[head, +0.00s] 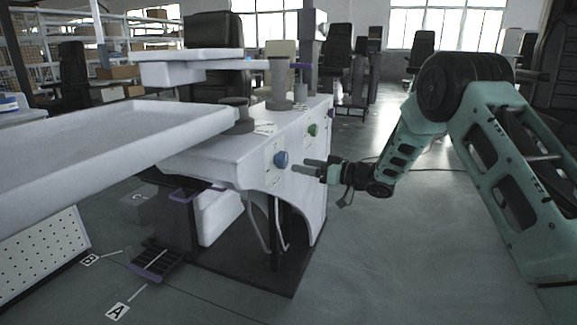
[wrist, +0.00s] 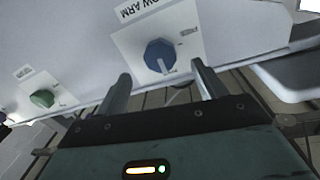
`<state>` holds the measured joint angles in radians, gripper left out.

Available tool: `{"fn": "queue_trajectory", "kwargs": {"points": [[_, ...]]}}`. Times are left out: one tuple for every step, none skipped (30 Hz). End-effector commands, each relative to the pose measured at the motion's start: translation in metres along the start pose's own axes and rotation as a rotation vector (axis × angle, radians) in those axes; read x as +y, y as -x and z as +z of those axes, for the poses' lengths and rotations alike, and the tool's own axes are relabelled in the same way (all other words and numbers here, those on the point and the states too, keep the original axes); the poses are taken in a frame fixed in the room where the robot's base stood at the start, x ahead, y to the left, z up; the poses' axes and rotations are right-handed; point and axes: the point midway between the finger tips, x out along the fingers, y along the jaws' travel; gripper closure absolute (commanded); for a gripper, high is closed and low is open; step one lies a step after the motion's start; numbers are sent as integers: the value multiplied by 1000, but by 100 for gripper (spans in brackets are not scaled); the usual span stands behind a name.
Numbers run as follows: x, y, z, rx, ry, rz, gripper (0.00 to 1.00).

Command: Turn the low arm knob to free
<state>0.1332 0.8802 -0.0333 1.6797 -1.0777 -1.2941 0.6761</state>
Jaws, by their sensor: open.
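The low arm knob is a blue round knob (head: 280,159) on the side panel of the white unit. In the wrist view the blue knob (wrist: 160,56) sits on a white plate (wrist: 127,42) labelled "OW ARM", with a pale pointer line on its face running down and slightly right. Small position marks are on the plate but too blurred to read. My gripper (head: 312,166) is open and empty, its fingers pointing at the knob from the right. In the wrist view the fingers (wrist: 161,88) flank the knob's lower side, apart from it as far as I can tell.
A green knob (head: 313,130) is on the same panel, farther back; it also shows in the wrist view (wrist: 42,98). A long white tray (head: 120,140) juts out left. A pedal (head: 156,258) lies on the floor.

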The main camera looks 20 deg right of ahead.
Motion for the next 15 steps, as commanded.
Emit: {"fn": "queue_trajectory", "kwargs": {"points": [[-1, -12, 2, 0, 3, -3, 30], [-1, -17, 2, -1, 2, -3, 30], [0, -24, 1, 1, 2, -3, 30], [0, -29, 1, 0, 1, -2, 30], [0, -34, 1, 0, 2, -2, 30], [0, -40, 1, 0, 2, -2, 30], [0, -44, 2, 0, 2, -2, 30], [0, -47, 1, -1, 2, -1, 30], [0, -51, 1, -1, 1, -1, 30], [0, -53, 1, -1, 1, -1, 30], [0, -56, 1, 0, 1, -1, 30], [0, -58, 0, 0, 1, -1, 30], [0, -59, 0, 0, 1, -1, 30], [0, -60, 0, 0, 1, 0, 30], [0, -61, 0, 0, 1, 0, 30]]}}
